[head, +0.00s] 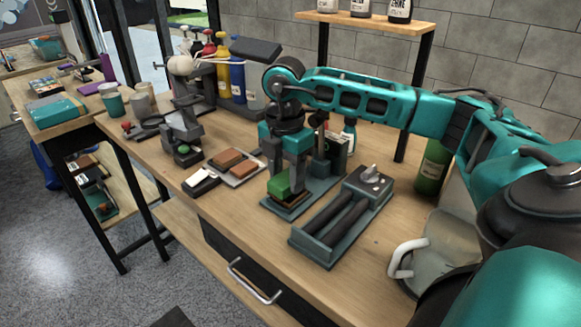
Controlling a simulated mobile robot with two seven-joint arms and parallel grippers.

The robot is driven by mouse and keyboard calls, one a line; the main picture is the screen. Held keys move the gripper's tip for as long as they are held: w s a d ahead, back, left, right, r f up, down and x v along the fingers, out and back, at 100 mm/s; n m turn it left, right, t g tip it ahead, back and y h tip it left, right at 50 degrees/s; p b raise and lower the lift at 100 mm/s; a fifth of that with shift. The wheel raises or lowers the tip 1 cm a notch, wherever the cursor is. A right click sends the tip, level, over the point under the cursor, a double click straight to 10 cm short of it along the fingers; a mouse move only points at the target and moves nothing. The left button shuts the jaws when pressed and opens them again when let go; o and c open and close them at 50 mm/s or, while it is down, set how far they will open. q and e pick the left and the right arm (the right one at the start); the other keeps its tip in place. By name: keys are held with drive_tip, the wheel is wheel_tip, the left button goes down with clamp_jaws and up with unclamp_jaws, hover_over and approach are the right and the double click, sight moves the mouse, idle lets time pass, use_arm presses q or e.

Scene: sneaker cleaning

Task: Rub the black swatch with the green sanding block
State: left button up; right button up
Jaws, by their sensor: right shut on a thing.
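My right gripper (285,155) points down from the teal arm that comes in from the right. It is shut on the green sanding block (280,184). The block sits low over a dark grey base plate (318,188), with a thin brown and dark layer showing under it. I cannot tell whether this layer is part of the block or a swatch, or whether the block touches it. I cannot tell for sure which piece is the black swatch. My left gripper is not in view.
A grey rack with two dark rollers (335,222) stands close to the right of the block. A grey stand (184,125) and several bottles (238,75) are behind on the left. A white-handled jug (428,262) is at the right. The front left table edge is clear.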

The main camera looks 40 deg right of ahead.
drive_tip(key=shift+a, duration=0.2)
drive_tip(key=shift+r, duration=0.15)
drive_tip(key=shift+r+p, duration=0.25)
drive_tip(key=shift+p, duration=0.05)
drive_tip(key=shift+a+r+p, duration=0.1)
drive_tip(key=shift+r+p, duration=2.05)
drive_tip(key=shift+r, duration=0.5)
wheel_tip(320, 180, up, 3)
drive_tip(key=p, duration=0.2)
drive_tip(key=shift+r+p, duration=0.1)
drive_tip(key=shift+p, duration=0.3)
